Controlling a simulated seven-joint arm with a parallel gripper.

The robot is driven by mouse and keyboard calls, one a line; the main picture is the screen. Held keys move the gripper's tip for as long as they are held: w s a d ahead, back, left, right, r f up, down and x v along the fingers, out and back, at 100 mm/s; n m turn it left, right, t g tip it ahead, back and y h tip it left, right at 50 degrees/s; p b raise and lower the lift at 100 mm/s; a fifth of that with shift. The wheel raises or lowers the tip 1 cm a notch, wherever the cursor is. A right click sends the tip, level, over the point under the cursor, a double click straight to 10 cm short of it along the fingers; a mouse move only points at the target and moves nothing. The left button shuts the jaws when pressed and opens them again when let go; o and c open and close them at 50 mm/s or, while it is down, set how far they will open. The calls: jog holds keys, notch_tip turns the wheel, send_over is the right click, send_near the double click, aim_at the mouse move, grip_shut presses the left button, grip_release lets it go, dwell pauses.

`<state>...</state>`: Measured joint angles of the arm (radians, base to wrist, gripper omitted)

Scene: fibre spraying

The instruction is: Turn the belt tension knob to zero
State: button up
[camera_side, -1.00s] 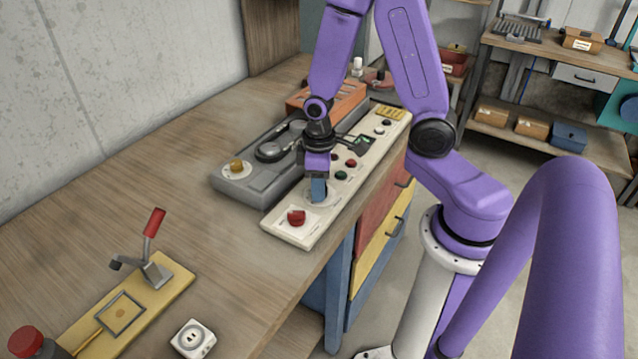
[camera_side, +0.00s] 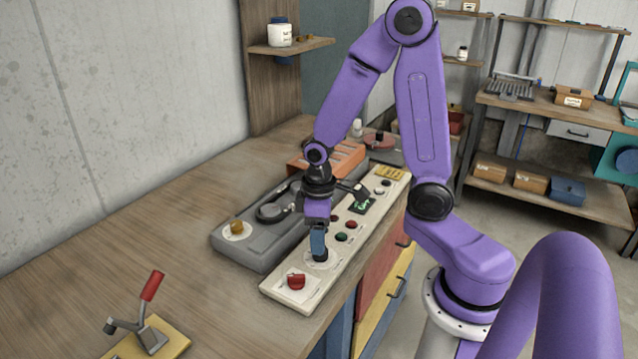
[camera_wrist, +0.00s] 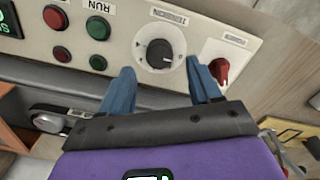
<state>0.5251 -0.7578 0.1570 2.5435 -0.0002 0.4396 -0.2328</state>
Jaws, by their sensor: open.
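The black belt tension knob (camera_side: 321,256) sits on a round pale dial on the long cream control panel (camera_side: 378,222). In the wrist view the knob (camera_wrist: 159,53) shows uncovered, with an upside-down label reading TENSION beside it. The dial marks are too small to read for a setting. My gripper (camera_side: 318,246) is above the knob, pointing down. In the wrist view its two blue fingers (camera_wrist: 163,80) are spread apart, one to each side of the knob's line, with nothing between them. The fingers appear clear of the knob.
A red switch (camera_side: 296,282) is close to the knob at the panel's near end. Red and green buttons (camera_side: 346,230) and a small display (camera_side: 361,204) lie on the other side. A grey unit (camera_side: 250,245) stands alongside the panel. The wooden table (camera_side: 130,240) is mostly bare at left.

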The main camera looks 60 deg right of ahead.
notch_tip(320, 180, up, 14)
jog(key=shift+f, duration=0.25)
dwell(0.3)
jog(key=shift+s+a, duration=0.1)
jog(key=s+a+f+n, duration=0.2)
jog(key=s+a+n, duration=0.1)
jog(key=s, duration=0.4)
jog(key=s+a+f+n, duration=0.1)
jog(key=s+a+n, duration=0.3)
jog(key=s, duration=0.4)
jog(key=shift+s+f, duration=0.3)
jog(key=shift+f, duration=0.05)
